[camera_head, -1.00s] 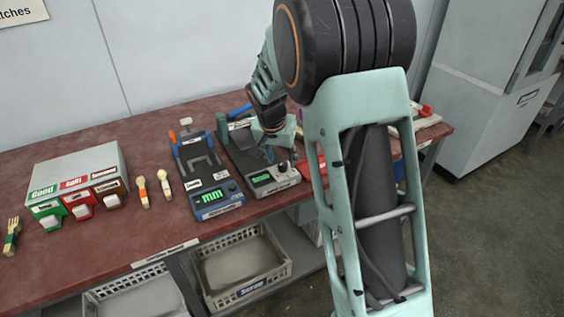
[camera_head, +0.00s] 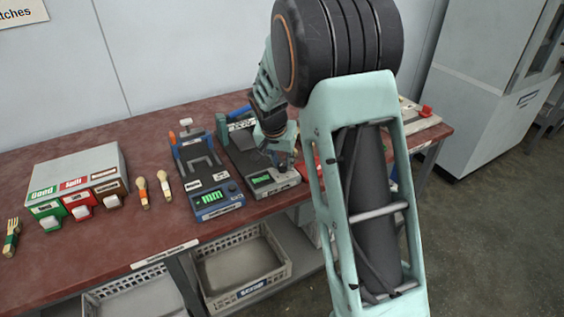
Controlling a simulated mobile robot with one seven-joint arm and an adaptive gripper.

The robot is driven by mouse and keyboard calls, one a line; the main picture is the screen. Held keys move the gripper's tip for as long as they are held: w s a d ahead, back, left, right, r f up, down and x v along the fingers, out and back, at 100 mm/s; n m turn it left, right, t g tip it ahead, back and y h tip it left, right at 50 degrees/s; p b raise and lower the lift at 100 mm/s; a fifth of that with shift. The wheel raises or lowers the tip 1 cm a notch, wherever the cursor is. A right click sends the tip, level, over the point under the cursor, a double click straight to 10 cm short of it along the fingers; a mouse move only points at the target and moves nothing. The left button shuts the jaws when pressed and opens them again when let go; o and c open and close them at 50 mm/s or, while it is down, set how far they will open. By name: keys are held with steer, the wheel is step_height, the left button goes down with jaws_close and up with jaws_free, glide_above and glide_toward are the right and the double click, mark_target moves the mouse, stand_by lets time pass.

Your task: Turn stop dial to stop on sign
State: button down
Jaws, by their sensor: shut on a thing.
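The grey press (camera_head: 240,156) stands on the red-brown table, with a small green display (camera_head: 261,180) on its front panel. The stop dial is at the right of that panel, mostly hidden behind my gripper. My gripper (camera_head: 283,165) points down over the right end of the panel and is shut on the dial; its fingertips are small here. The dial's setting cannot be read. A white sign (camera_head: 22,11) is cut off at the top left; only the letters "tches" show.
A blue press (camera_head: 208,180) with a green display stands just left. A box with green, red and brown fronts (camera_head: 85,166) is at the left. Grey crates (camera_head: 243,262) sit below the table (camera_head: 110,247).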

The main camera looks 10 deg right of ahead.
steer(key=n, duration=0.1)
steer(key=n+y+p, duration=0.1)
steer(key=n, duration=0.1)
steer(key=n+y+p, duration=0.1)
steer(key=n, duration=0.1)
steer(key=shift+d+r, duration=0.15)
steer(key=shift+d, duration=0.1)
steer(key=n+y+p, duration=0.1)
steer(key=n+p, duration=0.1)
steer(key=n, duration=0.1)
steer(key=shift+n, duration=0.4)
steer(key=shift+n+y+p, duration=0.65)
steer(key=shift+n+y, duration=0.05)
steer(key=shift+n, duration=0.8)
steer(key=c, duration=1.7)
jaws_free()
